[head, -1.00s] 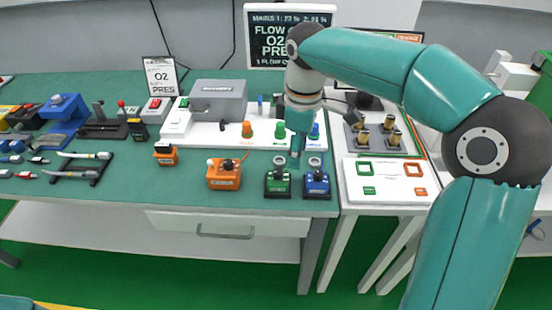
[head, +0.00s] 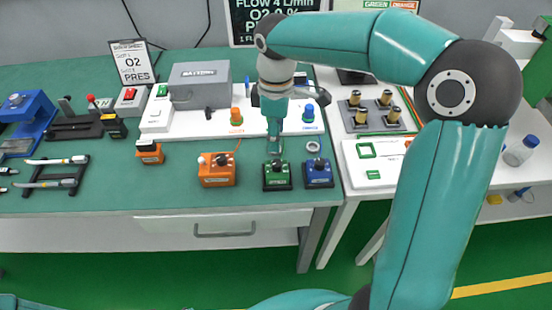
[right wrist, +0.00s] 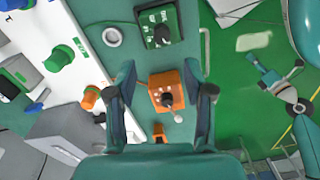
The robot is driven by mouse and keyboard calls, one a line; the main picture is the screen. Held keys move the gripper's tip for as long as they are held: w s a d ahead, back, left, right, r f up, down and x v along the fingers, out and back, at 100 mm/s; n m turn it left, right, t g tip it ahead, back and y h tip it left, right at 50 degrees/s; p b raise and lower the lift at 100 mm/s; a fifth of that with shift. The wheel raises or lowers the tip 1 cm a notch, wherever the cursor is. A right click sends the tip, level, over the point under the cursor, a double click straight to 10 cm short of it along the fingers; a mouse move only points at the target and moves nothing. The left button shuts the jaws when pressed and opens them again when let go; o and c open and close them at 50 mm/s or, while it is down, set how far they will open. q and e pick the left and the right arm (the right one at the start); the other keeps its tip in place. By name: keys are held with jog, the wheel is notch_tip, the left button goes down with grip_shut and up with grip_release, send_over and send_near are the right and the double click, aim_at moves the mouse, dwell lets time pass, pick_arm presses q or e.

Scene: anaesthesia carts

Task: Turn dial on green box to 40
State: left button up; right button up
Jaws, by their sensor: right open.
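The green box (head: 277,177) stands near the front edge of the green-topped table, with the blue box (head: 318,174) to its right and an orange box (head: 217,170) to its left. My right gripper (head: 274,150) points down at the green box's back part and hides some of its top. In the right wrist view, the green box (right wrist: 158,22) with its dark dial (right wrist: 163,34) lies beyond the open, empty fingers. The orange box shows between them. The dial's setting is too small to read. What looks like my left gripper (right wrist: 268,73) shows over the floor; its jaws are unclear.
A white board behind the boxes carries an orange knob (head: 236,116) and a blue knob (head: 308,113). A grey case (head: 200,86) stands at the back. A white side table (head: 375,175) with brass-coloured pieces is at right.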

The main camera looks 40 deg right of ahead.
aim_at(276, 163)
jog(key=f, duration=0.9)
jog(key=shift+s+a+f, duration=0.1)
jog(key=shift+s+f, duration=0.15)
jog(key=shift+f, duration=0.1)
grip_shut()
